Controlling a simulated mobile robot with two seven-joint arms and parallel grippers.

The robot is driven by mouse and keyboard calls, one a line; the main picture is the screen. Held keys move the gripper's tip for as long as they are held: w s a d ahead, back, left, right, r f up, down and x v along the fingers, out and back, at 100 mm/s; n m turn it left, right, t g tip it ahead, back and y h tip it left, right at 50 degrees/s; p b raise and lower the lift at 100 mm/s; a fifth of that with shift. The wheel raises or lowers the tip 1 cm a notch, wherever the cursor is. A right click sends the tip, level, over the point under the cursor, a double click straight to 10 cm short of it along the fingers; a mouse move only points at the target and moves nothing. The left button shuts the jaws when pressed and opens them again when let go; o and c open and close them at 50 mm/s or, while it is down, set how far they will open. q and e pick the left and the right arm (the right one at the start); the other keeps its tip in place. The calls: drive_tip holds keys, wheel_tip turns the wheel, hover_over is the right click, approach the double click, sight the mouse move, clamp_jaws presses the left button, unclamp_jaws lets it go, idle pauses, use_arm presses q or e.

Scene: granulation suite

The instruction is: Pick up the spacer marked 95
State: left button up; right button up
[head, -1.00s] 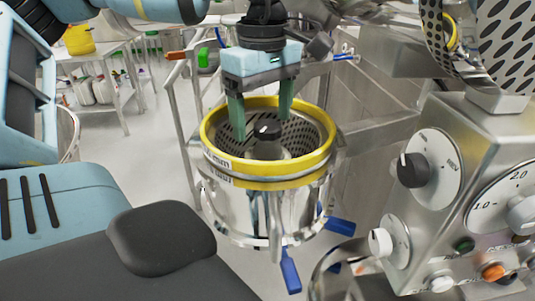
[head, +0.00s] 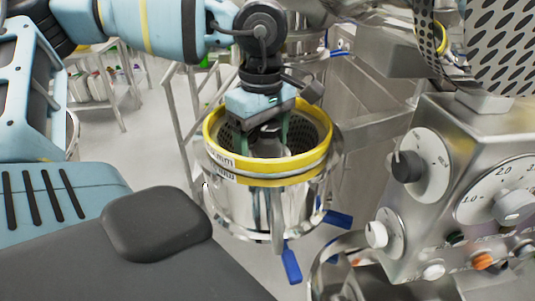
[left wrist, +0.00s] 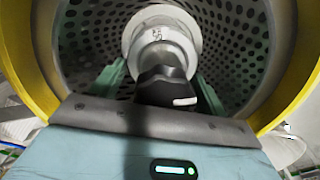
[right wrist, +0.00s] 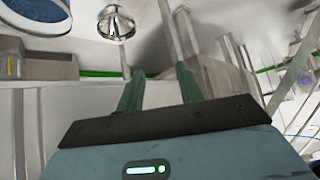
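The spacer (left wrist: 165,28) is a pale ring around a shaft inside the yellow-rimmed perforated screen, in the left wrist view. Its marking is small and turned, and I cannot read it surely. A black knob (left wrist: 162,80) stands in front of it on the same axis. My left gripper (head: 268,137) reaches down into the screen; its green fingers are apart, one on each side of the knob, with gaps visible in the left wrist view (left wrist: 163,82). In the head view the gripper partly hides the knob and spacer. My right gripper (right wrist: 158,85) is open and empty.
The yellow rim (head: 268,166) and perforated wall closely surround my left gripper. Blue handles (head: 291,262) stick out below the steel housing (head: 250,205). A control panel (head: 450,190) with knobs stands at the right, and a steel rail stand at the left.

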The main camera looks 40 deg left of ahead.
use_arm(q)
drive_tip(key=c, duration=0.6)
use_arm(e)
drive_tip(key=shift+d, duration=0.1)
use_arm(q)
wheel_tip(320, 180, up, 9)
drive_tip(key=shift+r+b, duration=0.1)
drive_tip(key=shift+b, duration=0.45)
drive_tip(key=shift+c, duration=0.2)
drive_tip(key=shift+r, duration=0.45)
use_arm(e)
drive_tip(key=shift+s+a+f, duration=0.2)
drive_tip(key=shift+s+f, duration=0.25)
drive_tip(key=shift+f, duration=0.25)
use_arm(q)
drive_tip(key=shift+s+f, duration=0.1)
